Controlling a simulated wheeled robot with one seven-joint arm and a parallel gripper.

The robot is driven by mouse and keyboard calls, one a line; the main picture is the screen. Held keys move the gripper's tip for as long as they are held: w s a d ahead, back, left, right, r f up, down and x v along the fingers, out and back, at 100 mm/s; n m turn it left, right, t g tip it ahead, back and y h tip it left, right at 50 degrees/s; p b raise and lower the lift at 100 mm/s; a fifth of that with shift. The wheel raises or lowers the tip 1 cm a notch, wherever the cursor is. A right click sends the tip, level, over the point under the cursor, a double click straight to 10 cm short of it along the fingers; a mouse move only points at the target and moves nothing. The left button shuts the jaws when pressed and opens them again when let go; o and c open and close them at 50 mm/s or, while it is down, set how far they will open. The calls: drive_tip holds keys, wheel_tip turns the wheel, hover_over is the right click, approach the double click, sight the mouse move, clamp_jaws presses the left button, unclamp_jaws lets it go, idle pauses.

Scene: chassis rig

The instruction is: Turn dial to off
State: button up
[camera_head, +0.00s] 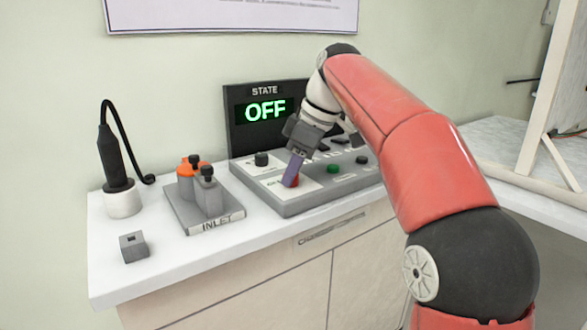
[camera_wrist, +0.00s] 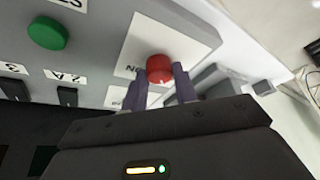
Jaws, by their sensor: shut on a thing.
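A red dial (camera_wrist: 159,67) sits on a white plate of the grey control panel (camera_wrist: 97,24), and it shows partly in the head view (camera_head: 294,182). My gripper (camera_head: 291,176) reaches down to it from above, its purple fingers on either side of the dial in the wrist view (camera_wrist: 160,80). The fingers are shut on the dial. A label by the dial reads ON, upside down in the wrist view; the rest of the marking is partly hidden by the fingers.
A green button (camera_head: 333,168) and a black knob (camera_head: 261,158) are on the same panel. To the left stand an INLET block (camera_head: 217,222) with orange and grey parts, a black tool in a white holder (camera_head: 122,203), and a small grey block (camera_head: 133,247).

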drive_tip(key=shift+n, duration=0.4)
drive_tip(key=o, duration=1)
drive_tip(key=shift+c, duration=0.2)
drive_tip(key=v, duration=0.7)
drive_tip(key=shift+w, duration=0.2)
drive_tip(key=shift+s+d+r, duration=0.1)
drive_tip(key=shift+d+r, duration=0.1)
drive_tip(key=shift+r, duration=0.15)
